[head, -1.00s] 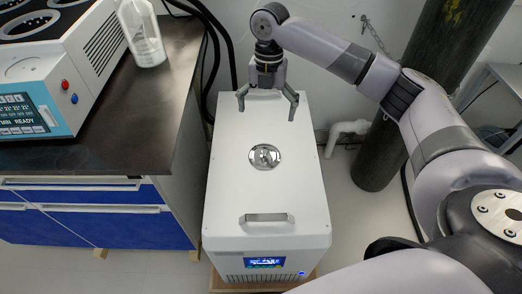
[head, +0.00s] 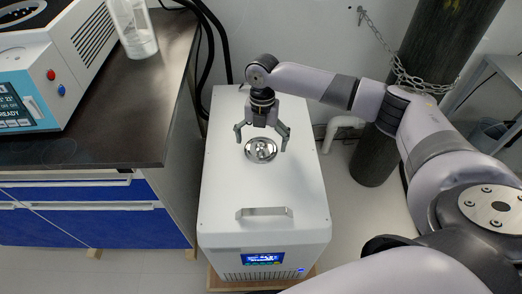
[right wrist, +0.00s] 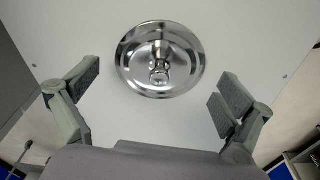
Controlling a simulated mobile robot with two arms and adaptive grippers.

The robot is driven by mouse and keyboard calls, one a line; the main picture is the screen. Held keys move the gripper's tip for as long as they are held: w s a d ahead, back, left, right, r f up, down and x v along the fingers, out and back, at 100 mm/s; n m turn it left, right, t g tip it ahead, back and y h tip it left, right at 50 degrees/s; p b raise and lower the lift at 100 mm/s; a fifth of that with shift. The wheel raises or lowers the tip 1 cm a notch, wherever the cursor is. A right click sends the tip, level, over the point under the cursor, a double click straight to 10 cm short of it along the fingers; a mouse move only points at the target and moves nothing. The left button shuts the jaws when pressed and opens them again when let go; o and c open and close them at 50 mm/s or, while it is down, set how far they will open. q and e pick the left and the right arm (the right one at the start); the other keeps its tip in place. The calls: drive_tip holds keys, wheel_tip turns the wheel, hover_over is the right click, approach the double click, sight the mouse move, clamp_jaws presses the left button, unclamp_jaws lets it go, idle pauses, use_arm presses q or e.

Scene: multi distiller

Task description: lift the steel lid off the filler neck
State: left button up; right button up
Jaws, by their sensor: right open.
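The steel lid (head: 261,149) is a round shiny disc with a small knob, set in the top of the white chiller unit (head: 225,190). In the right wrist view the lid (right wrist: 160,62) lies ahead of the fingers, its knob (right wrist: 159,72) pointing toward the camera. My right gripper (head: 261,140) is open and empty above the unit, its fingers spread to either side of the lid without touching it. In the right wrist view the right gripper (right wrist: 155,92) has a pad on each side, the lid a little beyond the line between them. The filler neck is hidden under the lid. My left gripper is not seen.
A metal handle (head: 264,212) stands on the unit's front top. A dark bench (head: 110,130) with a device (head: 55,60) and a clear bottle (head: 133,28) is at left. A dark gas cylinder (head: 440,50) with a chain stands behind right.

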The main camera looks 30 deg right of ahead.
drive_tip(key=shift+f, duration=0.45)
